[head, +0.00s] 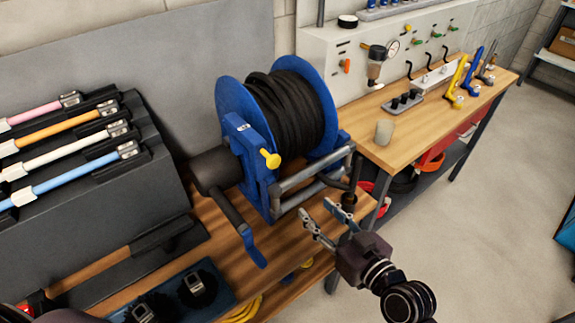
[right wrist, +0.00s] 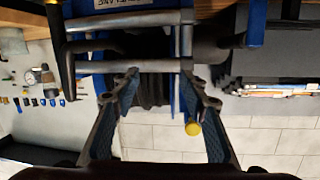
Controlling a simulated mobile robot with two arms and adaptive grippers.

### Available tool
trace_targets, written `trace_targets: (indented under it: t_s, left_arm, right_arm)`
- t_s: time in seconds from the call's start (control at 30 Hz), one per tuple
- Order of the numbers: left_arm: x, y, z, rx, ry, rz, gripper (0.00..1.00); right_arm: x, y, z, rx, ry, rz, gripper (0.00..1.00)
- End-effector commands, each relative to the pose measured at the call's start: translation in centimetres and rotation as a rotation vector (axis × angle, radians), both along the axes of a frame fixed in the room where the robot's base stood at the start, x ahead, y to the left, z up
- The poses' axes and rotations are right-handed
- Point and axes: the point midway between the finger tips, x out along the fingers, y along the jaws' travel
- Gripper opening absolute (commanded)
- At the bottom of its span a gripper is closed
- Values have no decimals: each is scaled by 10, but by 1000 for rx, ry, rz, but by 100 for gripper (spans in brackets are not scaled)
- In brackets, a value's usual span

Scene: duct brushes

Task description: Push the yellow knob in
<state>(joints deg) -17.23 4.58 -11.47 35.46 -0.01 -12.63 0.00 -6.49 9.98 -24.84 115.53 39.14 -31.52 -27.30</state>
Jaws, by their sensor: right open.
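The yellow knob (head: 271,159) sticks out from the blue side frame of a hose reel (head: 228,95) wound with black hose. In the right wrist view the knob (right wrist: 193,128) shows near the inner side of the right-hand finger, in the background. My right gripper (head: 316,211) is open and empty, below and to the right of the knob in the head view, apart from it. It also shows in the right wrist view (right wrist: 160,76), its fingers in front of the reel's grey bars. My left gripper is not in view.
Grey roller bars (head: 312,183) stand between my right gripper and the reel. A crank with a blue handle (head: 252,245) hangs at the reel's front. A rack of coloured-handled brushes (head: 70,150) is at left. A cup (head: 384,132) stands on the right-hand bench.

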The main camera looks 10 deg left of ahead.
Motion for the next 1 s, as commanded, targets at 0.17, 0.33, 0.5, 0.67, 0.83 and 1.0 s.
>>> trace_targets:
  t_s: [0.17, 0.33, 0.5, 0.67, 0.83, 1.0]
  left_arm:
    - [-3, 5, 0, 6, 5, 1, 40]
    - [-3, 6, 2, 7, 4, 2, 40]
    - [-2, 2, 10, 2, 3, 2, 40]
    - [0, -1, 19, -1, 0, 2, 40]
    - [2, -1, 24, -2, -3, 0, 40]
    - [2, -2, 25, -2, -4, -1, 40]
  right_arm:
    - [-30, 23, 93, 71, -148, 104, 40]
    - [-42, 32, 122, 94, -196, 142, 40]
    - [-29, 49, 126, 99, -196, 142, 40]
    - [-13, 70, 126, 97, -196, 142, 40]
    - [0, 85, 124, 98, -196, 140, 40]
    - [4, 91, 122, 95, -195, 142, 40]
